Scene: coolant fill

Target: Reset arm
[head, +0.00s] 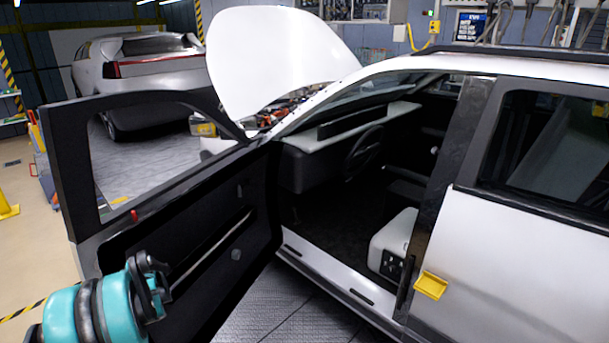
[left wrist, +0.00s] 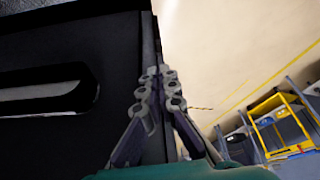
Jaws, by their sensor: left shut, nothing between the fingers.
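My left arm, teal and dark, comes in at the lower left of the head view. Its gripper (head: 152,285) is in front of the inner face of the open front car door (head: 190,235). In the left wrist view the two fingers of this gripper (left wrist: 160,78) come together at the tips, with nothing seen between them. The dark door panel (left wrist: 60,115) fills the left of that view, and its edge runs behind the fingers. I cannot tell whether the fingers touch the door. My right gripper is in neither view.
The white car (head: 530,240) stands at the right with its hood (head: 275,60) raised and its front doorway open. A yellow tray-like piece (head: 431,285) sits on its side. A silver car (head: 150,70) is behind. A yellow-framed rack (left wrist: 280,120) stands beyond clear floor (left wrist: 215,60).

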